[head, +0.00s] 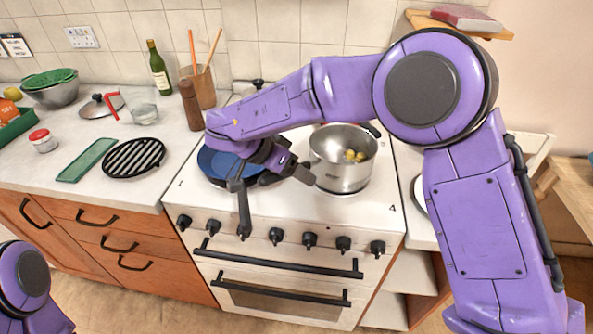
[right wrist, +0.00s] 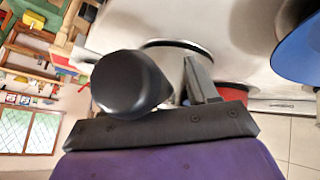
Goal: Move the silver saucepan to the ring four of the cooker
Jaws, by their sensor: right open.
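The silver saucepan (head: 341,172) stands upright on the right part of the white cooker top (head: 372,198), with several yellow pieces inside. A "4" is marked at the cooker's front right corner; the ring under the saucepan is hidden. My right gripper (head: 272,182) is open and empty, close to the left of the saucepan and over the blue pan's (head: 216,164) right side. The right wrist view shows a grey finger (right wrist: 202,82) and a dark rounded thing close up, which hides part of the jaws. My left gripper is out of view; only part of that arm shows.
The blue pan also shows in the right wrist view (right wrist: 298,52). Front knobs and black oven handles (head: 280,263) line the cooker's front. On the left worktop stand a black trivet (head: 133,157), a green tray (head: 86,160) and a pepper mill (head: 190,105).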

